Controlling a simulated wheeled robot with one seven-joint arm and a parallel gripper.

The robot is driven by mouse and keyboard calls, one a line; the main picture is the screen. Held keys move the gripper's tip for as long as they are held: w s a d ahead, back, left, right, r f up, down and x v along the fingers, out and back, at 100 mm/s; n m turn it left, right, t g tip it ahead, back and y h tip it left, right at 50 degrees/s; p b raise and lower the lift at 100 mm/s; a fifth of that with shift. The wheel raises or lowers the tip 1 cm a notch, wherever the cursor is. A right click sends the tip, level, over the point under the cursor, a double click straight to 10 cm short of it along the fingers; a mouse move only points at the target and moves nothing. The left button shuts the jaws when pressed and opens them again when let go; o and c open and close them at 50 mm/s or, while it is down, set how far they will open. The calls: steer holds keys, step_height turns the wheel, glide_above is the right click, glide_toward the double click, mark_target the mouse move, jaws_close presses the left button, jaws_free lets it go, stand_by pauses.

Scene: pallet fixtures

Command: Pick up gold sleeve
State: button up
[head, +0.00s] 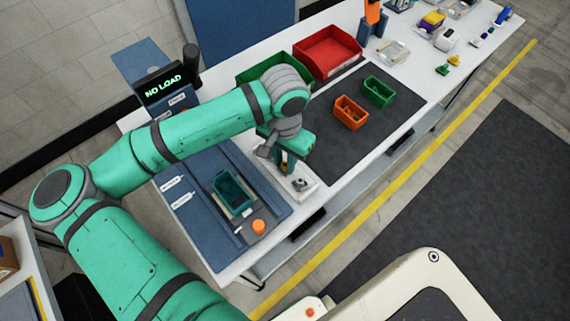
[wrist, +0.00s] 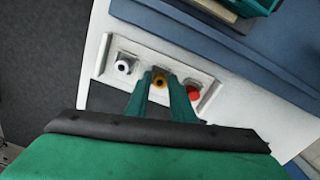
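The gold sleeve (wrist: 160,81) is a small ring with a dark centre, in the middle of a white holder (wrist: 211,98) in the wrist view. My gripper (wrist: 160,80) is open, its two green fingers reaching down on either side of the gold sleeve; whether they touch it is not clear. In the head view my gripper (head: 285,165) is over the white holder (head: 308,192), and the gold sleeve is mostly hidden there.
A white sleeve (wrist: 124,66) and a red piece (wrist: 193,92) flank the gold one closely. A blue board with a teal tray (head: 222,193) and orange button (head: 258,226) lies left. Orange (head: 350,112) and green (head: 378,92) bins stand on a dark mat.

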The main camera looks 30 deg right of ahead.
jaws_close()
steer(key=shift+w, duration=0.1)
steer(key=shift+d+r, duration=0.15)
steer(key=shift+r, duration=0.35)
step_height(320, 180, up, 2)
steer(key=shift+r, duration=0.25)
steer(key=s+d+r, duration=0.2)
steer(key=s+r, duration=0.2)
steer(key=s, duration=0.2)
steer(key=s+d+r, duration=0.3)
steer(key=s+r, duration=0.2)
steer(key=s, duration=0.2)
steer(key=shift+d+r, duration=0.3)
steer(key=shift+d, duration=0.05)
steer(key=shift+w, duration=0.1)
